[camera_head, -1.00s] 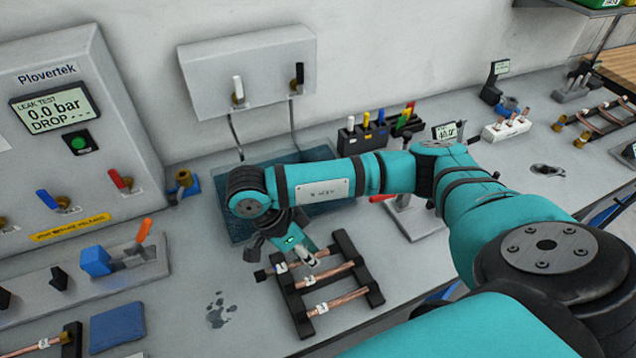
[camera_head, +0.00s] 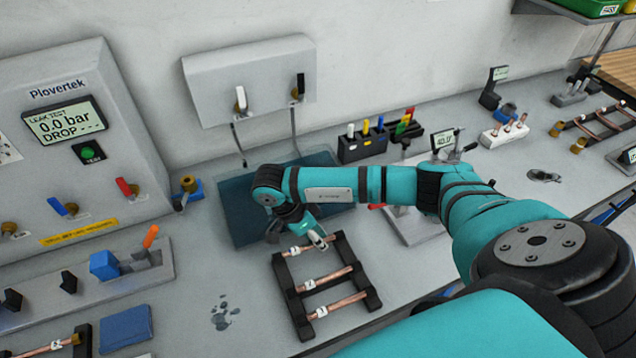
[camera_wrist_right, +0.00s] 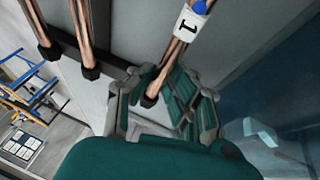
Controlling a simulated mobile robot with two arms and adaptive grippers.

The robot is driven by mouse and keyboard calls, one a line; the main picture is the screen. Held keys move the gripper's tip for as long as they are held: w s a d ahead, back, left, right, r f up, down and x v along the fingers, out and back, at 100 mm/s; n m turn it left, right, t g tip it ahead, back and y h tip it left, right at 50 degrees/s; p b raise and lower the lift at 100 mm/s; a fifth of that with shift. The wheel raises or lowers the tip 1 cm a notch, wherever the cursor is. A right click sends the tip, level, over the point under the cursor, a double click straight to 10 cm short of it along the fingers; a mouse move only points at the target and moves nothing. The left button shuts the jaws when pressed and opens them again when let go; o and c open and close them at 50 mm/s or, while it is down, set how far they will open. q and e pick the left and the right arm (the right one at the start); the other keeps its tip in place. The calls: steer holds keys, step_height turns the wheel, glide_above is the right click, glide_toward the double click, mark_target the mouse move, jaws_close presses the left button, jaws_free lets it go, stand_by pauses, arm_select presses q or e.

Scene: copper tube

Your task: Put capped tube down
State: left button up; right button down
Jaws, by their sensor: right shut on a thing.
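My right gripper (camera_head: 314,238) is shut on a copper tube (camera_head: 306,247) at the far end of the dark tube rack (camera_head: 362,283). The tube lies across the rack's rails, roughly parallel to the other two tubes. In the right wrist view the tube (camera_wrist_right: 174,52) runs between the fingers of the gripper (camera_wrist_right: 162,108). It has a white label (camera_wrist_right: 190,25) marked 1, and something blue shows on it at the top edge. Whether it rests fully in its slot I cannot tell. A middle tube (camera_head: 332,277) and a near tube (camera_head: 347,301) lie in the rack.
A dark blue tray (camera_head: 240,215) is behind the rack. A wet patch (camera_head: 224,313) and a blue pad (camera_head: 125,328) are to the left. A grey stand with a red handle (camera_head: 413,226) is to the right, near my arm. The bench left of the rack is mostly clear.

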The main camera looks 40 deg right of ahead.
steer(key=shift+f, duration=0.2)
steer(key=c, duration=1.3)
jaws_free()
steer(key=shift+r, duration=0.15)
